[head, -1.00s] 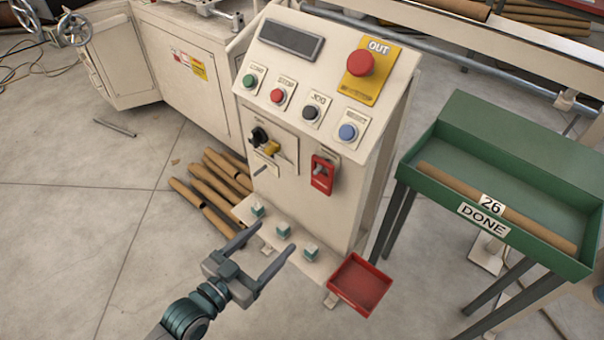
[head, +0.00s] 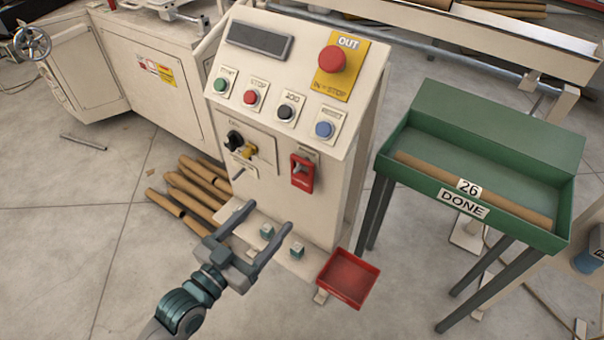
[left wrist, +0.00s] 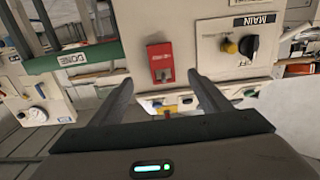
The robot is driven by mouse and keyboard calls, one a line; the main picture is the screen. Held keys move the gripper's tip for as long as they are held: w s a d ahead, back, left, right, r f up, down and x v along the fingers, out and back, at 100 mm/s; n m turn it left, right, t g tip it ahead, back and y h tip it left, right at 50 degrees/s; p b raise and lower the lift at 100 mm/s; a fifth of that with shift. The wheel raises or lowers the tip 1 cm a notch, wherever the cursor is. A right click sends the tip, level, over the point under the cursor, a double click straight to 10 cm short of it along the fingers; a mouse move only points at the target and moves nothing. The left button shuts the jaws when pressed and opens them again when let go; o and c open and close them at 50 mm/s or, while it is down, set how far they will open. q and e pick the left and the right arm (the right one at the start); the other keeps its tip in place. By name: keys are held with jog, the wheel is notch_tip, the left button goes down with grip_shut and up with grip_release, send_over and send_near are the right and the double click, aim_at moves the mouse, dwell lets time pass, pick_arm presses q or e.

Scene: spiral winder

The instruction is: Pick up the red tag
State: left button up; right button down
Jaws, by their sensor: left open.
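The red tag (head: 302,174) hangs upright on the front of the cream control cabinet, below the blue button. A small grey piece shows on its upper part. In the left wrist view the red tag (left wrist: 160,62) appears upside down, ahead of and between my fingers. My left gripper (head: 269,214) is open and empty, below and to the left of the tag in the head view, apart from it. It also shows in the left wrist view (left wrist: 160,78). My right gripper is not in view.
A black selector knob and yellow piece (head: 241,145) sit left of the tag. A red tray (head: 348,280) is at the cabinet's foot. A green DONE tray (head: 500,150) holding a cardboard tube stands to the right. Cardboard tubes (head: 190,190) lie on the floor at left.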

pick_arm(q)
send_near(301, 178)
jog(key=x, duration=0.3)
jog(key=shift+w+d+f+p, duration=0.15)
jog(key=shift+d+f+p, duration=0.1)
jog(key=shift+p, duration=0.15)
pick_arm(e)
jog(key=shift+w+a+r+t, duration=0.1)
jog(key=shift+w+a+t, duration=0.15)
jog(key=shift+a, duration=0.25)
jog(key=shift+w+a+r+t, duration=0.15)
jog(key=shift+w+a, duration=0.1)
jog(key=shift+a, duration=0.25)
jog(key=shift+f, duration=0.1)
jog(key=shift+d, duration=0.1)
pick_arm(q)
jog(key=shift+w+d+r, duration=0.25)
jog(key=shift+w, duration=0.2)
jog(key=p+x, duration=0.1)
jog(key=x, duration=0.3)
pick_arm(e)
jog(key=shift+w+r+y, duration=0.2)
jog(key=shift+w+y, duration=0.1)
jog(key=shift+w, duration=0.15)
pick_arm(q)
jog(key=c, duration=1.2)
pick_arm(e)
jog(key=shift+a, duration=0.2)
